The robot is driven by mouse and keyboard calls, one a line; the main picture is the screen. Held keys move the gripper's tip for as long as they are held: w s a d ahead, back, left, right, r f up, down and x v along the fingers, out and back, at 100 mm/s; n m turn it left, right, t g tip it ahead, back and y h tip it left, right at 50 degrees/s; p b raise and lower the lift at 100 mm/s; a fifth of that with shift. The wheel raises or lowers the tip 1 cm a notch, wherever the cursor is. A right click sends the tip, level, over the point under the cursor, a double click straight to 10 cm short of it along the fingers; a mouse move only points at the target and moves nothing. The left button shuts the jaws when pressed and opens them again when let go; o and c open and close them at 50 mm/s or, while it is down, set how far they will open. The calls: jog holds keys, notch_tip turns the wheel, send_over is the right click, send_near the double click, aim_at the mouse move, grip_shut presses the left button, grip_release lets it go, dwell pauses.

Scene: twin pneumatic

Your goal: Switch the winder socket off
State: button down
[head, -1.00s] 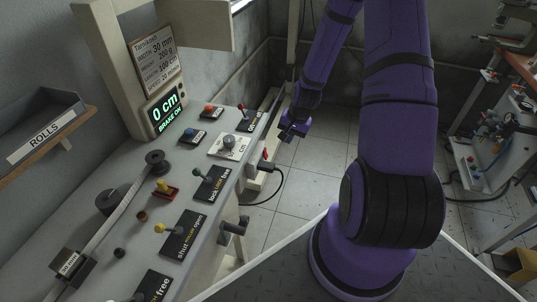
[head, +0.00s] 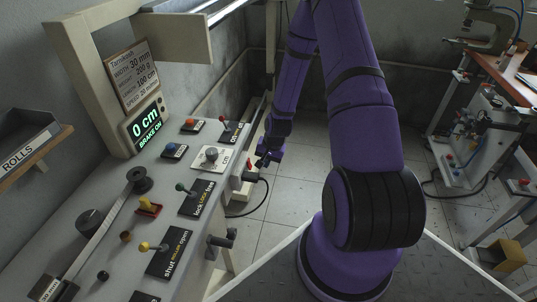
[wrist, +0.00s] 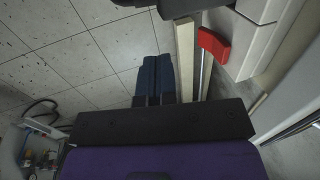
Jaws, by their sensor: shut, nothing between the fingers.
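The winder bench (head: 120,205) is at the left in the head view. On its right side face, a small red switch part (head: 250,166) shows above a black plug and cable (head: 252,178); the socket itself is mostly hidden. The wrist view shows a red lever-like piece (wrist: 215,46) against a pale housing, to the right of my fingers. My gripper (head: 262,161) is close to that side of the bench in the head view. In the wrist view, my gripper (wrist: 154,62) has its dark blue fingers together with nothing between them. A visible gap separates them from the red piece.
The bench top carries several levers, knobs and buttons, and a display (head: 146,124) reading "0 cm, BRAKE ON". The cable loops down towards the tiled floor (head: 285,200). Another workbench (head: 480,150) stands at the right. The floor between them is open apart from my arm.

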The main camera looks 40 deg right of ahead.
aim_at(250, 164)
jog(key=shift+w+a+f, duration=0.65)
jog(key=shift+w+f, duration=0.15)
jog(key=shift+w, duration=0.05)
jog(key=shift+w+a+f, duration=0.6)
jog(key=shift+w+f, duration=0.2)
jog(key=shift+f, duration=0.1)
jog(key=shift+w+a+f+t+y, duration=0.15)
jog(key=shift+w+a+t+y, duration=0.1)
jog(key=shift+t+y, duration=0.2)
